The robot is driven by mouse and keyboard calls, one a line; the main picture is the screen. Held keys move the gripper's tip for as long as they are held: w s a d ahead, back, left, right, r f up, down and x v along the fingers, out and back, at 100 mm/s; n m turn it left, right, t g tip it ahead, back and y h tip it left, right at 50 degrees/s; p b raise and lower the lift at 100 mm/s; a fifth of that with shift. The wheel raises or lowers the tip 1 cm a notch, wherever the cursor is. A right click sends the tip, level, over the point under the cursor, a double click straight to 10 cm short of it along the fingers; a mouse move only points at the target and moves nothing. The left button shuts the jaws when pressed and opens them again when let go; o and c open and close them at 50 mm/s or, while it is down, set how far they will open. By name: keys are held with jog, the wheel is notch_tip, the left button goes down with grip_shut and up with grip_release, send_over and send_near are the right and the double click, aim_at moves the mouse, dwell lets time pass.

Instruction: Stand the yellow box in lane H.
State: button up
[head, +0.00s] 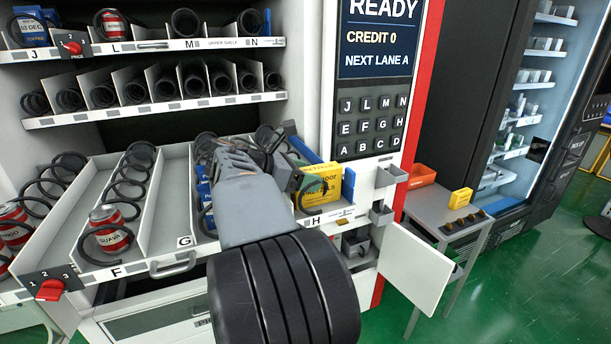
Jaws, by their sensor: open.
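The yellow box (327,178) stands at the front of lane H (342,213), the rightmost lane of the pulled-out lower shelf. It looks upright, with its printed face toward the front; its left part is hidden behind my gripper. My gripper (303,165) is open and lies just left of the box, reaching over the shelf from the front. I cannot tell whether a finger touches the box. A blue strip (305,150) runs behind the box at the lane's side.
Red cans (108,228) stand in lanes to the left, and lane G (170,210) is empty. Blue packs (203,188) sit left of my gripper. An open white door (415,268) sticks out at right. A grey side table (445,213) holds an orange bin (421,175) and a yellow block (460,198).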

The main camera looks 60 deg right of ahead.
jog(key=v, duration=1.2)
jog(key=shift+r, duration=0.15)
